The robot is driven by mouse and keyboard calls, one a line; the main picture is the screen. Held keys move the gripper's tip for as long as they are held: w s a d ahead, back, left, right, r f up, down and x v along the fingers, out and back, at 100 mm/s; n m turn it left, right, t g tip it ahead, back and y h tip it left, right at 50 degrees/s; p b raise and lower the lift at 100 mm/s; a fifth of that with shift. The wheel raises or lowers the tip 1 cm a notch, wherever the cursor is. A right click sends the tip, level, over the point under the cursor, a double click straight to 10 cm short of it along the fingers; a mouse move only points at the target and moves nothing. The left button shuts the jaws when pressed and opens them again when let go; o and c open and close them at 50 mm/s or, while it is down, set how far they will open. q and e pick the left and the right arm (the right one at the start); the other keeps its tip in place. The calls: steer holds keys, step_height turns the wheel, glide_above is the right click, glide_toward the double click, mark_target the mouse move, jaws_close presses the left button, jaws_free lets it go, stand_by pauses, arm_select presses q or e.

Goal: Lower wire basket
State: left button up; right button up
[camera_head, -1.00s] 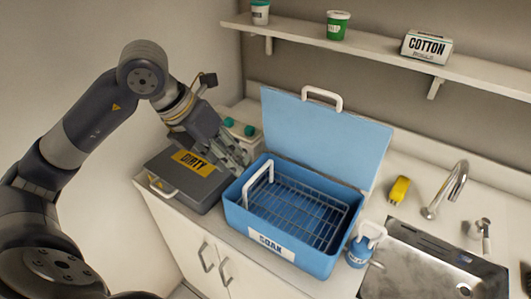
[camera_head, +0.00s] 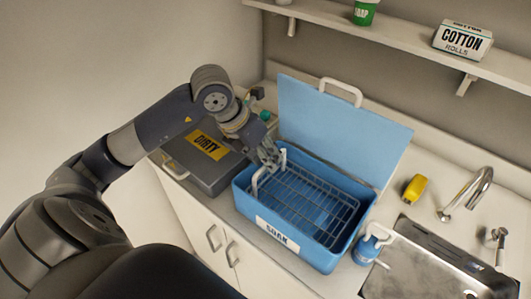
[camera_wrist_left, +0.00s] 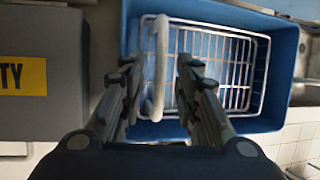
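The wire basket (camera_head: 310,203) sits inside the blue SOAK tub (camera_head: 330,258), whose lid (camera_head: 345,125) stands open behind it. The basket's white handle (camera_head: 256,182) rises at its left end. My left gripper (camera_head: 270,158) is above the left end of the tub, close to the handle. In the left wrist view, the gripper (camera_wrist_left: 155,75) is open, with one finger on each side of the white handle (camera_wrist_left: 160,60); I cannot tell whether either finger touches it. The basket's wires (camera_wrist_left: 225,70) show to the right. My right gripper is not in view.
A grey DIRTY case (camera_head: 215,175) stands left of the tub. A blue bottle (camera_head: 367,247) stands at the tub's right front corner, beside the metal sink (camera_head: 420,275). A yellow object (camera_head: 415,188) lies behind the sink. A shelf (camera_head: 400,38) runs along the wall.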

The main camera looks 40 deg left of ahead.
mark_target(265, 168)
arm_select(q)
steer(key=shift+f, duration=0.25)
jaws_close()
steer(key=shift+f, duration=0.1)
step_height(265, 168, down, 4)
steer(key=b, duration=0.4)
steer(key=shift+s+d, duration=0.1)
